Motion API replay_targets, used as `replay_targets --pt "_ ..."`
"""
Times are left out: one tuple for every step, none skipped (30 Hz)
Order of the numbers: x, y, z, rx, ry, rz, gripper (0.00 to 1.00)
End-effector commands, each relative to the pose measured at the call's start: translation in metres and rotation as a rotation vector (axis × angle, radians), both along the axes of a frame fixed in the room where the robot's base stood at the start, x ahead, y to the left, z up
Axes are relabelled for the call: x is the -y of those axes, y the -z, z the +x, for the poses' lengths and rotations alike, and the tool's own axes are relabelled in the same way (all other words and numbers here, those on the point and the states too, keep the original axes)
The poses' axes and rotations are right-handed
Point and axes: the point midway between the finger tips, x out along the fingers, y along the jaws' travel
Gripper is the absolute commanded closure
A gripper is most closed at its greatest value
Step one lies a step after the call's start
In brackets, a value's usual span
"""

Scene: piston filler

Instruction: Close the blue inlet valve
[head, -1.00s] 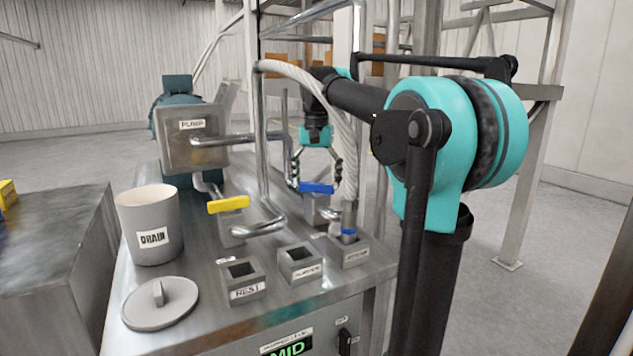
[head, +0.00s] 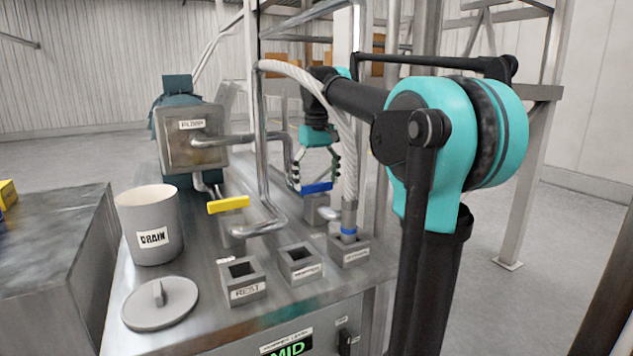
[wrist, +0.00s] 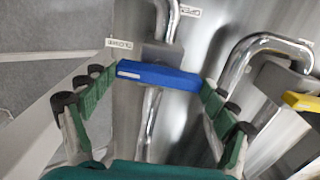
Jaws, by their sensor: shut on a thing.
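The blue inlet valve's handle (head: 317,188) is a short flat bar above a grey valve block (head: 317,212) at the back right of the steel table. My gripper (head: 316,184) points down with one finger at each end of the bar and is shut on it. In the wrist view the blue handle (wrist: 158,77) spans the space between the green-padded fingers (wrist: 157,84). It lies across the line of the metal pipe (wrist: 150,125) there. The hose partly hides my gripper's right side in the head view.
A yellow valve handle (head: 228,205) stands to the left among bent steel pipes (head: 263,190). A pale hose (head: 348,160) drops into a socket close by on the right. The drain bucket (head: 150,225), a lid (head: 160,303) and the REST socket (head: 243,280) occupy the front.

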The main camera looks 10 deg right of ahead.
Motion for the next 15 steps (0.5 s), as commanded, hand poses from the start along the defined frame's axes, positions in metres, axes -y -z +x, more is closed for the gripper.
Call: replay_targets --pt "0.0 -0.0002 0.0003 0.001 -0.011 0.0 0.43" --pt "0.0 -0.0002 0.0003 0.001 -0.018 0.0 0.43" --pt "0.0 -0.0002 0.0003 0.001 -0.026 0.0 0.43" --pt "0.0 -0.0002 0.0003 0.001 -0.03 0.0 0.43" --pt "0.0 -0.0002 0.0003 0.001 -0.033 0.0 0.43" --pt "0.0 -0.0002 0.0003 0.001 -0.037 0.0 0.43" --pt "0.0 -0.0002 0.0003 0.001 -0.039 0.0 0.43" --pt "0.0 -0.0002 0.0003 0.001 -0.041 0.0 0.43" --pt "0.0 -0.0002 0.0003 0.001 -0.043 0.0 0.43" --pt "0.0 -0.0002 0.0003 0.001 -0.043 0.0 0.43" --pt "0.0 -0.0002 0.0003 0.001 -0.044 0.0 0.43" --pt "0.0 -0.0002 0.0003 0.001 -0.044 0.0 0.43" --pt "0.0 -0.0002 0.0003 0.001 -0.044 0.0 0.43" --pt "0.0 -0.0002 0.0003 0.001 -0.044 0.0 0.43" --pt "0.0 -0.0002 0.0003 0.001 -0.044 0.0 0.43"
